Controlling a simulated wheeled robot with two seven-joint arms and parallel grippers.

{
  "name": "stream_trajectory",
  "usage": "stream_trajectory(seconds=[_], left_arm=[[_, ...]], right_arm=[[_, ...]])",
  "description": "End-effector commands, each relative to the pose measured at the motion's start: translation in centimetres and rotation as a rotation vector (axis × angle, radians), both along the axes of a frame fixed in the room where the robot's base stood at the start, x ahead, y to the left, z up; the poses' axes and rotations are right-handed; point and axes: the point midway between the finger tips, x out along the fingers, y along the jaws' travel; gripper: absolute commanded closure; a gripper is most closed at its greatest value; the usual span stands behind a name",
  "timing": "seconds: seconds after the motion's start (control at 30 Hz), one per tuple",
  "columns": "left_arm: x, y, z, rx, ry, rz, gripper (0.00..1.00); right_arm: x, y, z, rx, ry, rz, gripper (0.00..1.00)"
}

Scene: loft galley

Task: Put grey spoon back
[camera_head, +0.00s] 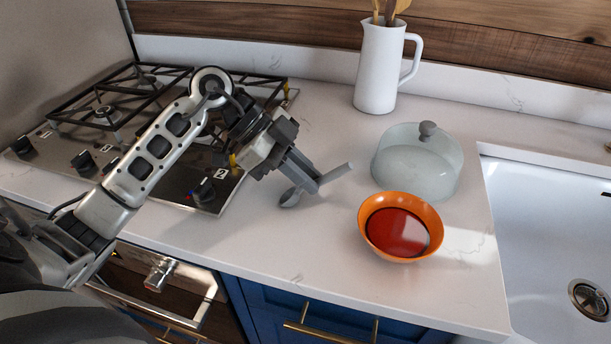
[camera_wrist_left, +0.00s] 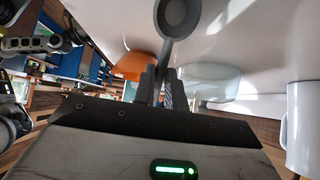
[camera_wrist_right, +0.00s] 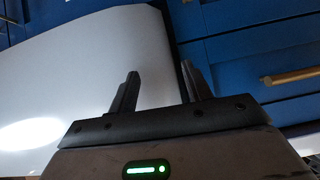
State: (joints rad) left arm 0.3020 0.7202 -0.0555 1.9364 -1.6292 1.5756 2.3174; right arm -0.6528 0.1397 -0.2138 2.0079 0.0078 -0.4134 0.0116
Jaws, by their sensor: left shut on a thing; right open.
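The grey spoon (camera_head: 337,175) is held in my left gripper (camera_head: 315,186), which is shut on it. Its bowl end points left and down and its handle sticks out to the right, in front of the glass dome. In the left wrist view the spoon's round bowl (camera_wrist_left: 178,17) rises beyond the fingers (camera_wrist_left: 165,85). The spoon is over the white counter; I cannot tell how far above it. My right gripper (camera_wrist_right: 160,72) is open and empty in the right wrist view, and it is not seen in the head view.
An orange bowl (camera_head: 371,237) with red content stands near the counter's front. Behind it is a clear dome (camera_head: 415,165) with a grey knob. A white jug (camera_head: 376,75) with wooden utensils stands at the back. A gas hob (camera_head: 130,130) is left, a sink (camera_head: 555,235) right.

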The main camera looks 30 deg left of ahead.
Motion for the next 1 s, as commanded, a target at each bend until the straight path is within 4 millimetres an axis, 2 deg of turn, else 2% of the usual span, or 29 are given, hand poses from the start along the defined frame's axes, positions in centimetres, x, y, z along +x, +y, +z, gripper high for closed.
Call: stream_trajectory(seconds=[0.13,0.17,0.2,0.23,0.57,0.77,0.9,1.0], left_arm=[[0.0,0.0,-0.3,0.000,0.001,0.001,1.00],[0.0,0.0,-0.2,0.000,0.001,0.001,0.79],[0.0,0.0,-0.2,0.000,0.001,0.001,0.68],[0.0,0.0,-0.2,0.000,0.001,0.001,0.66],[0.0,0.0,0.2,-0.001,-0.002,0.000,0.66],[-0.5,2.3,2.7,0.002,0.003,0.003,0.66],[-1.1,4.5,4.8,0.004,0.002,0.004,0.66],[-1.4,6.0,5.6,0.004,0.000,0.004,0.66]], right_arm=[[0.0,-0.1,-0.1,-0.002,0.000,0.000,0.51],[0.0,-0.1,-0.1,-0.002,0.000,0.000,0.51],[-0.1,-0.1,-0.1,-0.003,0.001,0.000,0.51],[-0.1,-0.1,-0.2,-0.003,0.001,0.001,0.51],[-0.2,-0.3,-0.3,-0.007,0.006,-0.002,0.51],[-0.4,-0.6,1.5,-0.016,0.010,-0.005,0.51],[-0.8,-1.2,1.7,-0.027,0.023,-0.012,0.51],[-0.8,-1.3,0.8,-0.028,0.022,-0.016,0.51]])
